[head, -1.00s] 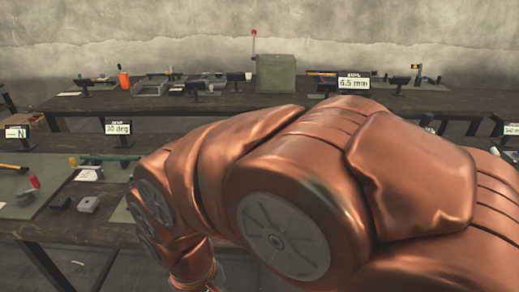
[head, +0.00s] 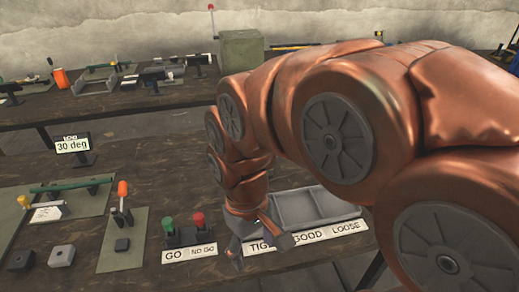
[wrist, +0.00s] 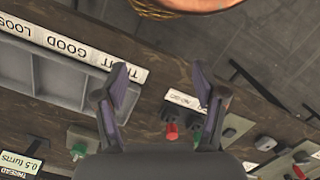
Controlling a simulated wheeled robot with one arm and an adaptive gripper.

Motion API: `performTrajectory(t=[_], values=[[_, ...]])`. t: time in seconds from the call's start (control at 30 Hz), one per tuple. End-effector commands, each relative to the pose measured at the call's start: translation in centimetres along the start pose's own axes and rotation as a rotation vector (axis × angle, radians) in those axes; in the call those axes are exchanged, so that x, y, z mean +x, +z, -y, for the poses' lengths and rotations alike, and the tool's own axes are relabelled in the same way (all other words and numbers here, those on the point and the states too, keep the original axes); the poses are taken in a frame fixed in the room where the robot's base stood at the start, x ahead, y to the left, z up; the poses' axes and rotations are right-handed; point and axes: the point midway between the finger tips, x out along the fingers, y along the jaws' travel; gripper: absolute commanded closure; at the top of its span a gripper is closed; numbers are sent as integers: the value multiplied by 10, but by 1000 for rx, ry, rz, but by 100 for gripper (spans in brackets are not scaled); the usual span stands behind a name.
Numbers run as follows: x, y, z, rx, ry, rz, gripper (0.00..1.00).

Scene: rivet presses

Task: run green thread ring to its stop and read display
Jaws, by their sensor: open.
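A green-topped piece (head: 168,222) stands beside a red-topped one (head: 198,220) in a dark holder behind the GO / NO GO label. I cannot make out a ring shape. A display (wrist: 20,165) marked THREAD reads 0.5 turns, at the lower left of the wrist view, near another green item (wrist: 79,141). My gripper (head: 262,245) is open and empty, above the bench just right of the GO / NO GO holder; it also shows in the wrist view (wrist: 160,85).
A grey compartment tray (head: 310,206) with TIGHT, GOOD and LOOSE labels is right of my gripper. A 30 deg display (head: 72,146), an orange-handled lever (head: 122,200) and grey blocks (head: 62,256) are at the left. My arm hides the right side.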

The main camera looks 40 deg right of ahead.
Motion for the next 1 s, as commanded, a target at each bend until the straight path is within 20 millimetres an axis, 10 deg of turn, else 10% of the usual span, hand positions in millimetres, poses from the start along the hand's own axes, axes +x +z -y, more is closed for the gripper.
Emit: performTrajectory(t=[0.53, 1.0], values=[[-47, -156, -81, -263, -4, -67, 30], [-44, -265, -191, -468, 26, -112, 30]])
